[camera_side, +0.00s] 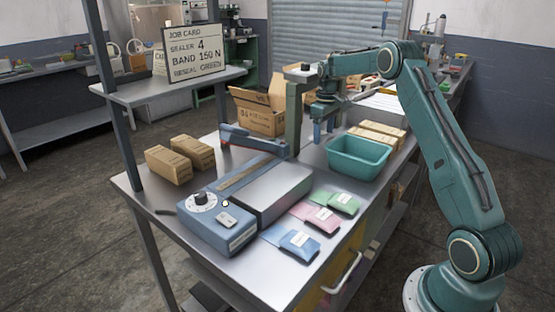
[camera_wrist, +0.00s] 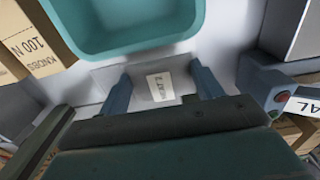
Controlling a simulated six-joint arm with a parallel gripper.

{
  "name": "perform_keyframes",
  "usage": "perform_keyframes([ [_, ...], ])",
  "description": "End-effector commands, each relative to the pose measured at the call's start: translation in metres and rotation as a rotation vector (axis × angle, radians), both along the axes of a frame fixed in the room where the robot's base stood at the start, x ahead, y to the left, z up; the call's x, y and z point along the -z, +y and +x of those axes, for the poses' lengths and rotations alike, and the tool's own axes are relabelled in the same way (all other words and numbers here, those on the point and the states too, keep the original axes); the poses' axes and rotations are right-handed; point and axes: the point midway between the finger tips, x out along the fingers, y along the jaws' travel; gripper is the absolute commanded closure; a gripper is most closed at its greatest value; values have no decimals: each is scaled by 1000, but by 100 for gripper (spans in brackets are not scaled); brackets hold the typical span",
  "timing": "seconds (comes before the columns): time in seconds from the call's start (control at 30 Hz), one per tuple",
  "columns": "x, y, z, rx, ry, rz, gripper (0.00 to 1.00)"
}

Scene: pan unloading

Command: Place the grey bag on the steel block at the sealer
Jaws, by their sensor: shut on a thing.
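The grey bag (camera_wrist: 105,76) with a white label lies between the fingers of my gripper (camera_wrist: 162,88) in the wrist view. My gripper is shut on it, and its palm hides the bag's near part. In the side view my gripper (camera_side: 318,132) is behind the teal bin's left end, and I cannot make out the bag there. A bright, flat-topped steel block (camera_side: 275,187) sits at the right side of the blue unit with a dial (camera_side: 218,217), in front of my gripper and apart from it.
The teal bin (camera_side: 345,160) shows in the wrist view too (camera_wrist: 125,45). Blue (camera_side: 292,243), pink (camera_side: 316,217) and green (camera_side: 340,201) bags lie in front. Cartons (camera_side: 180,158) stand left; a job card (camera_side: 195,52) is above.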

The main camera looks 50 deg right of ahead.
Motion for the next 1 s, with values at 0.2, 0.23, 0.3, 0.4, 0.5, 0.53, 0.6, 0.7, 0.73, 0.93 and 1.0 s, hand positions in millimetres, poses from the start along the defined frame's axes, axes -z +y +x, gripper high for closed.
perform_keyframes([
  [0.2, -31, 0, 0, 0, -1, -1, 63],
  [0.23, -35, 0, 0, 0, -2, -1, 63],
  [0.3, -43, 0, 0, 0, -1, -1, 63],
  [0.4, -55, 0, 0, 0, -2, -2, 63],
  [0.5, -53, 0, -7, 0, 1, 0, 63],
  [0.53, -53, 0, -8, 0, 1, 0, 63],
  [0.6, -53, 0, -13, 0, 1, 0, 63],
  [0.7, -53, 0, -19, 1, 1, 0, 63],
  [0.73, -53, 0, -21, 1, 0, 0, 63],
  [0.93, -53, 0, -43, 1, 0, 0, 63],
  [1.0, -53, 0, -53, 2, 0, 0, 63],
])
